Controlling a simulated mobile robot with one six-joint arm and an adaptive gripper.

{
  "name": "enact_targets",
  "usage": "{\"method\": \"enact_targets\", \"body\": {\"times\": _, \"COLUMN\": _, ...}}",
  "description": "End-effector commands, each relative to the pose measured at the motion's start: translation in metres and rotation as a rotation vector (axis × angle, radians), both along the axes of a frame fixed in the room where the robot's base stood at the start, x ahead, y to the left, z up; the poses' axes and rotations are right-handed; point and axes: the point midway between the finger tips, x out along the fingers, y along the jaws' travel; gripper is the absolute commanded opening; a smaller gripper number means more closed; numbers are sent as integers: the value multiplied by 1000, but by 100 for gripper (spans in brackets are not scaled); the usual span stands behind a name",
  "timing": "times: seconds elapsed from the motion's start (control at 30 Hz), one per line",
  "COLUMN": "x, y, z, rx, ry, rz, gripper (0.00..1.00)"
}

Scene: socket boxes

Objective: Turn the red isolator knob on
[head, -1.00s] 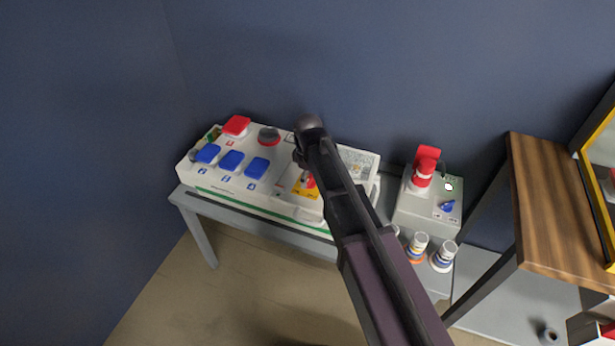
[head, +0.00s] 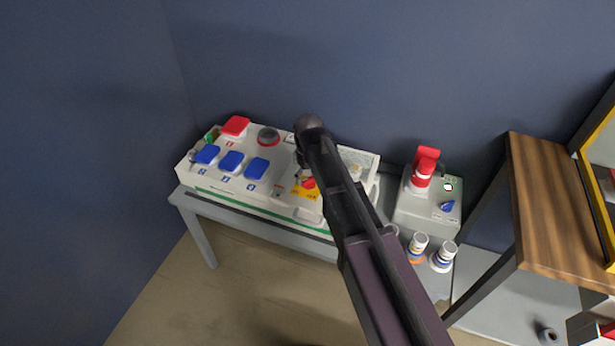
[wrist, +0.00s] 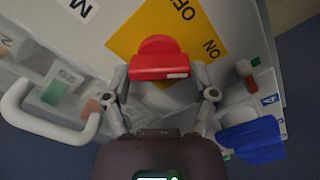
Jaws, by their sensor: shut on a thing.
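The red isolator knob (wrist: 158,58) sits on a yellow plate (wrist: 140,35) with OFF and ON lettering. The plate is on the white socket box (head: 215,187), where the knob (head: 308,183) also shows beside my arm. My gripper (wrist: 161,72) is shut on the knob, with one finger on each side of its red bar. A small white mark shows near the right end of the bar in the wrist view, toward the ON side. In the head view my arm covers part of the box and most of my gripper.
Blue socket covers (head: 231,161), a red cover (head: 235,126) and a dark round button (head: 268,137) are on the same box. A white handle (wrist: 45,130) curves near my gripper. A grey box (head: 415,208) with a red plug stands to the right, before a wooden table (head: 565,205).

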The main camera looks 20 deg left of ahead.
Motion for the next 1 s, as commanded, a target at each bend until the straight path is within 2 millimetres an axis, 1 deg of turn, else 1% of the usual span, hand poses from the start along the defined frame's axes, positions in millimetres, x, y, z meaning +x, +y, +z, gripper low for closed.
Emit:
{"method": "enact_targets", "body": {"times": 0.1, "x": -1, "y": -1, "z": 0, "rx": 0, "ry": 1, "rz": -65, "gripper": 26}}
{"method": "enact_targets", "body": {"times": 0.3, "x": -1, "y": -1, "z": 0, "rx": 0, "ry": 1, "rz": -131, "gripper": 26}}
{"method": "enact_targets", "body": {"times": 0.77, "x": -1, "y": -1, "z": 0, "rx": -1, "ry": 2, "rz": -149, "gripper": 26}}
{"method": "enact_targets", "body": {"times": 0.8, "x": -1, "y": -1, "z": 0, "rx": -1, "ry": 2, "rz": -149, "gripper": 86}}
{"method": "enact_targets", "body": {"times": 0.83, "x": -1, "y": -1, "z": 0, "rx": -1, "ry": 2, "rz": -149, "gripper": 95}}
{"method": "enact_targets", "body": {"times": 0.87, "x": 0, "y": -1, "z": 0, "rx": -1, "ry": 2, "rz": -148, "gripper": 100}}
{"method": "enact_targets", "body": {"times": 1.0, "x": 0, "y": -1, "z": 0, "rx": 0, "ry": 1, "rz": -148, "gripper": 100}}
